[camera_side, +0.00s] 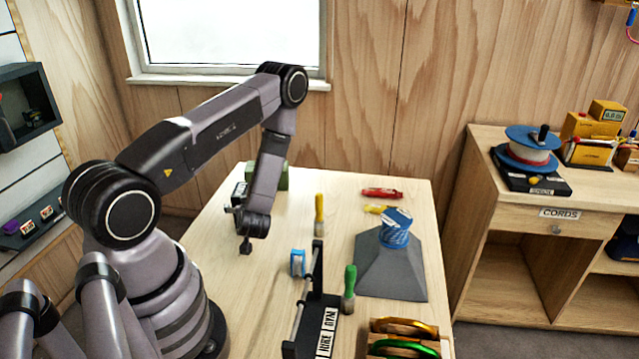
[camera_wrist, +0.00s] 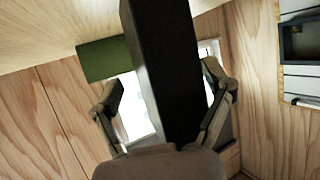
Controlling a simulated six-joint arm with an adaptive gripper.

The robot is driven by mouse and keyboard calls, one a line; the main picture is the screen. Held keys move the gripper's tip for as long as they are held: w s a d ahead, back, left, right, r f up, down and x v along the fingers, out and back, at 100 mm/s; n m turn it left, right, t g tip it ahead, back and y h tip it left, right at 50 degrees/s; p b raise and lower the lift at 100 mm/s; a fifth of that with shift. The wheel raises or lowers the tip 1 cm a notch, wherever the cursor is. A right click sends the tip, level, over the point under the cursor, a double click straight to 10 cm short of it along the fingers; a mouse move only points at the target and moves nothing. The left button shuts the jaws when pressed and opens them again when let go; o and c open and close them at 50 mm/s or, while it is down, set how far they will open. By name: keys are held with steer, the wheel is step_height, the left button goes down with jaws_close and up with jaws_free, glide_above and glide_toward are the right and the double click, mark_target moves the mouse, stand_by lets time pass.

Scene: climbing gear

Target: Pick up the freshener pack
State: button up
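A dark upright box, which I take to be the freshener pack (camera_side: 240,189), stands at the back left of the table beside a green block. Its pale marking shows in the side view. In the wrist view a long black face (camera_wrist: 160,70) runs from the top edge down to my gripper's body. My gripper (camera_side: 233,210) is level, just in front of the box in the side view. In the wrist view my gripper (camera_wrist: 163,78) is open, with one finger on each side of the black face and small gaps visible. The box's far side is hidden.
The green block (camera_side: 282,176) is close behind; it also shows in the wrist view (camera_wrist: 103,59). A yellow-handled tool (camera_side: 319,215), a blue tape roll (camera_side: 297,263), a black rack (camera_side: 318,300) and a grey stand (camera_side: 390,272) are to the right. The table's front left is clear.

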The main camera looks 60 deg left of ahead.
jaws_close()
stand_by(0.3)
steer(key=shift+r, duration=0.1)
